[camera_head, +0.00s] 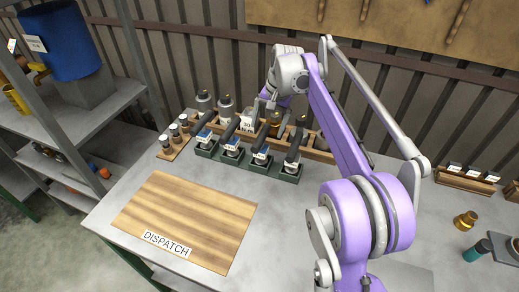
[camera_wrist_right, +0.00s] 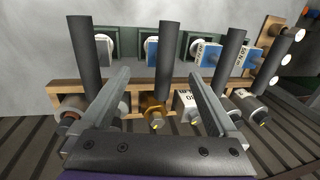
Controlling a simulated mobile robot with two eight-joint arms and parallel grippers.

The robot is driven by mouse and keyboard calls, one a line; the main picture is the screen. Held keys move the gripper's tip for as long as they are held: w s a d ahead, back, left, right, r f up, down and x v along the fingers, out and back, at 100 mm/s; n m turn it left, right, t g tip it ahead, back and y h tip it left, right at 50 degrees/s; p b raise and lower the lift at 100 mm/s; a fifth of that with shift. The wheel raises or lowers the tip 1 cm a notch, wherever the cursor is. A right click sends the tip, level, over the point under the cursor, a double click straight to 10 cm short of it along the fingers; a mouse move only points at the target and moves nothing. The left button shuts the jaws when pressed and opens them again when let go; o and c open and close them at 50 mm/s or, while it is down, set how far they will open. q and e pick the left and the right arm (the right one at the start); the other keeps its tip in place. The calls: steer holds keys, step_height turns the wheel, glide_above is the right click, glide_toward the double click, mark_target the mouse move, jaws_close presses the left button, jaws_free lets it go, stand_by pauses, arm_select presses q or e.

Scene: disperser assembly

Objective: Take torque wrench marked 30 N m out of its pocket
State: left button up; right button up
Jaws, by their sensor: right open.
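Several torque wrenches with black handles stand in a row of green pockets (camera_head: 286,177) on the bench. My right gripper (camera_head: 265,104) is above and behind this row. In the right wrist view the open gripper (camera_wrist_right: 163,95) has one finger on each side of one black wrench handle (camera_wrist_right: 166,62), with gaps on both sides. Blue and white tags (camera_wrist_right: 208,54) sit at the wrenches. Their print is too small or turned to read surely. A white label (camera_head: 247,124) that seems to read 30 shows below the gripper; which thing bears it is unclear. My left gripper is out of view.
A wooden rack (camera_wrist_right: 130,89) with bottles and a gold fitting (camera_wrist_right: 155,112) stands close behind the wrenches. A wooden DISPATCH board (camera_head: 190,215) lies bare in front. Small vials (camera_head: 174,131) stand at left, a gold part (camera_head: 465,220) at right.

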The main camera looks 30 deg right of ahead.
mark_target(264, 139)
steer(key=f, duration=0.3)
steer(key=w+f, duration=0.1)
steer(key=f, duration=0.2)
steer(key=a+f, duration=0.1)
steer(key=f, duration=0.2)
steer(key=shift+w+f, duration=0.1)
steer(key=shift+w, duration=0.05)
steer(key=shift+c, duration=0.3)
jaws_close()
